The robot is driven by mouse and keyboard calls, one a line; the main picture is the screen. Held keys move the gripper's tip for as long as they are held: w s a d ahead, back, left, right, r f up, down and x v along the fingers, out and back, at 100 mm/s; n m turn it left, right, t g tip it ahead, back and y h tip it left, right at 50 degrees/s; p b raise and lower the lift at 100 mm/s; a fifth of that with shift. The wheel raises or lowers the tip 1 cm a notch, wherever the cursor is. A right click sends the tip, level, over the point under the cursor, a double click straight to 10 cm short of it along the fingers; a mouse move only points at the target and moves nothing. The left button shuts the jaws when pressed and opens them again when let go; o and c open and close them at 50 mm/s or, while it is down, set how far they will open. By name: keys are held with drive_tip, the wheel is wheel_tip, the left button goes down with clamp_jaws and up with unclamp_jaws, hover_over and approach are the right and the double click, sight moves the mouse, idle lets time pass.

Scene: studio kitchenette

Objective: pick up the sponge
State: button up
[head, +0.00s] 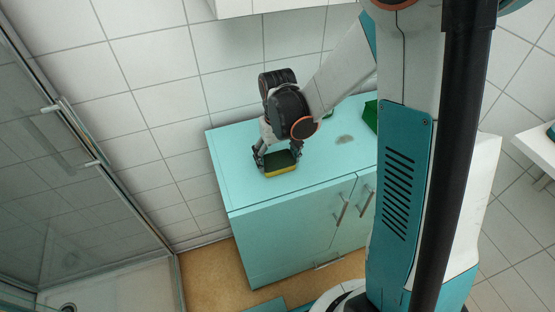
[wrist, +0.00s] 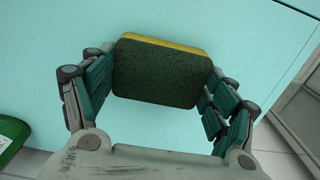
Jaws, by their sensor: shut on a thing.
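The sponge (head: 281,166) has a dark green top and a yellow lower layer. It is at the left part of the turquoise counter top (head: 235,168) in the head view. In the wrist view the sponge (wrist: 158,72) sits between my two fingers, its green face toward the camera and a yellow edge at the far side. My gripper (head: 277,158) points down over the counter and is shut on the sponge, one finger at each short end. It also shows in the wrist view (wrist: 155,85). I cannot tell whether the sponge touches the counter.
A green object (head: 370,115) stands farther right on the counter, partly hidden by my arm; a green thing (wrist: 12,138) also shows at the wrist view's left edge. A grey patch (head: 345,139) lies on the counter. A glass enclosure (head: 80,170) stands at left. A tiled wall (head: 165,100) is behind.

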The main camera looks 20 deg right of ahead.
sight(278, 160)
wheel_tip(278, 160, up, 20)
drive_tip(key=p, duration=0.6)
drive_tip(key=shift+p, duration=0.4)
